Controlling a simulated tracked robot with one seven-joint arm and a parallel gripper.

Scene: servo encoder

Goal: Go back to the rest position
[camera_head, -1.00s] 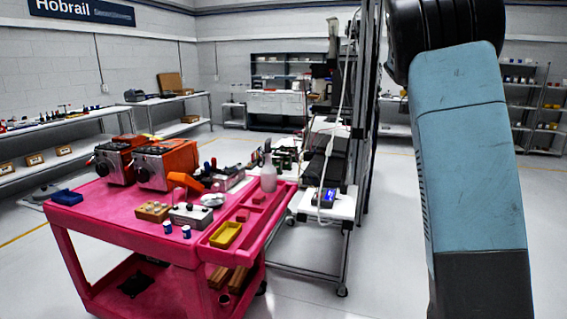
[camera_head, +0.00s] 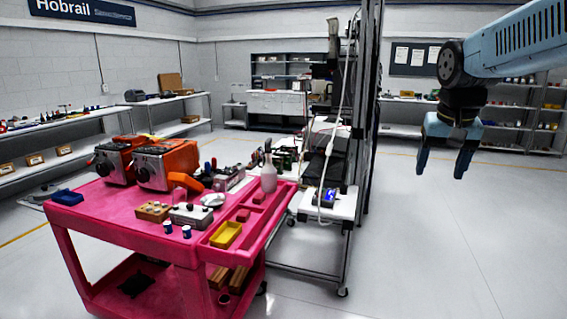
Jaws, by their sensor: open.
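My gripper (camera_head: 442,172) hangs at the upper right, pointing down, with its two blue fingers apart and nothing between them. It is in free air, right of the metal frame and clear of the pink cart. My blue arm link (camera_head: 520,40) reaches in from the right edge above it. The floor shows below the fingers.
The pink cart (camera_head: 120,222) at left carries two orange-and-grey machines (camera_head: 167,165), a yellow tray (camera_head: 226,235), a bottle (camera_head: 268,172) and small parts. A metal frame (camera_head: 372,110) with a white bench (camera_head: 340,206) stands beside it. Shelves (camera_head: 520,128) line the back right. The right floor is clear.

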